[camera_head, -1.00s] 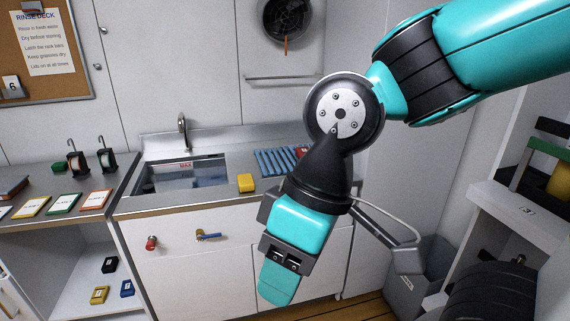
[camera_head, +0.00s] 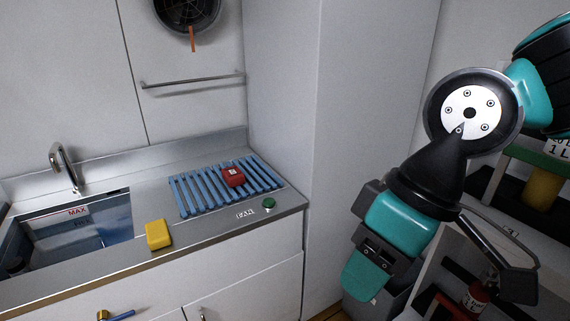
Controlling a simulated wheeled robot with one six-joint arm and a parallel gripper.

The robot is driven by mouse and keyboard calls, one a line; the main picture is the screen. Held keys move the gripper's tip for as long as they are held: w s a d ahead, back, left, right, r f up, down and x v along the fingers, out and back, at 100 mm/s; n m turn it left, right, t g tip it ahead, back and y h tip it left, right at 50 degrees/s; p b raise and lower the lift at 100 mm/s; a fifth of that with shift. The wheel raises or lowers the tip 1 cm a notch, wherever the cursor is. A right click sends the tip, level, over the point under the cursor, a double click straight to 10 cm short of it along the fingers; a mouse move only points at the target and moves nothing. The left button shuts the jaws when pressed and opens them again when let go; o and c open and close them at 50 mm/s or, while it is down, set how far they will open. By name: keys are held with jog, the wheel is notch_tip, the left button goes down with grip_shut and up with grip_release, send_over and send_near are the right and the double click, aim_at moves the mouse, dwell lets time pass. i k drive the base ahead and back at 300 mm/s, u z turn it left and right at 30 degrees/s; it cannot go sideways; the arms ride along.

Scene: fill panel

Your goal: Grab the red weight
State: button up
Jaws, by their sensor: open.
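The red weight (camera_head: 233,176) is a small red block with a pale label on top. It rests on the blue slatted rack (camera_head: 196,193) on the counter right of the sink. My gripper (camera_head: 368,278) is at the right of the head view, well to the right of the red weight and in front of a tall white cabinet side. It points down, is open, and nothing shows in it. The near finger hides most of the gap between the fingers.
A yellow block (camera_head: 158,235) lies on the counter by the sink (camera_head: 84,228). A green round knob (camera_head: 269,203) is near the counter's front edge. A rail (camera_head: 192,80) runs along the wall above. A shelf (camera_head: 552,160) with a yellow item stands at the right.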

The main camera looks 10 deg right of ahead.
aim_at(233, 177)
jog(key=z, duration=0.15)
jog(key=i, duration=1.4)
jog(key=u, duration=0.75)
